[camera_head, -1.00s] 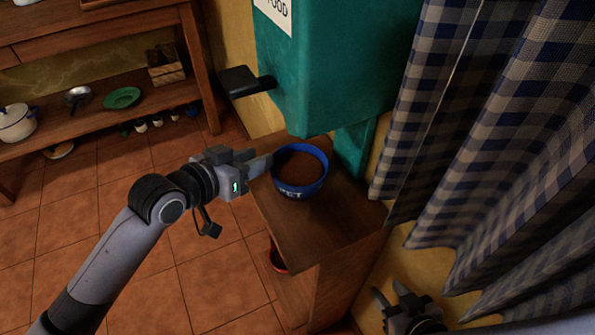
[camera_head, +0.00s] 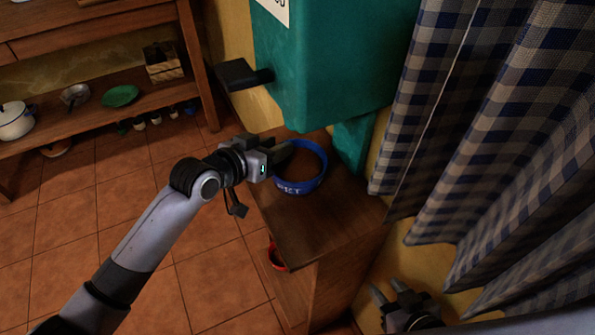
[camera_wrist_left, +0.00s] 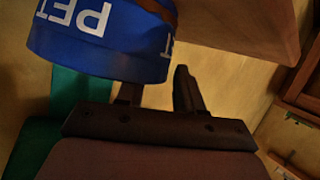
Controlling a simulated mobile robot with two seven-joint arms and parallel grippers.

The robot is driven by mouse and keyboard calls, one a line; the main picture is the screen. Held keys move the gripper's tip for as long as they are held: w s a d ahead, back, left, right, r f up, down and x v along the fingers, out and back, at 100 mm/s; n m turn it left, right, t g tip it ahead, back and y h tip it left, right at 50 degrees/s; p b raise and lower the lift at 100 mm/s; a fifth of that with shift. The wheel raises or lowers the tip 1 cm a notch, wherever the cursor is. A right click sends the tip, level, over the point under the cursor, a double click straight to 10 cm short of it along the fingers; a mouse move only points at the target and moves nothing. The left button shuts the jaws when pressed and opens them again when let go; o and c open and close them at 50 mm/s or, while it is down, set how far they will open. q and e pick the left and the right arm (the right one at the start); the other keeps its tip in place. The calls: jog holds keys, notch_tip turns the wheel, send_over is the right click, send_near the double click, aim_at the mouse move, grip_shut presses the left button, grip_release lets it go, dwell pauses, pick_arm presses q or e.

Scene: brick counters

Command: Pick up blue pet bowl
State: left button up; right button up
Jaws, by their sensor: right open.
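The blue pet bowl (camera_head: 304,183), with white lettering and a brown inside, stands on the wooden stand (camera_head: 320,225) under the teal dispenser. My left gripper (camera_head: 285,152) is at the bowl's left rim in the head view. In the left wrist view the bowl (camera_wrist_left: 100,45) fills the upper left, its lettering upside down. The left gripper's fingers (camera_wrist_left: 158,92) are apart; one tip is partly hidden by the bowl, the other is clear to its right. I cannot tell whether they touch it. My right gripper (camera_head: 390,297) is open and empty at the lower right.
The teal food dispenser (camera_head: 325,65) with a dark lever (camera_head: 243,76) hangs close above the bowl. Checked curtains (camera_head: 480,130) crowd the right. A red bowl (camera_head: 276,257) sits on the stand's lower shelf. A wooden shelf (camera_head: 90,123) with dishes stands at the left.

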pick_arm(q)
grip_shut()
jog(key=shift+r, duration=0.15)
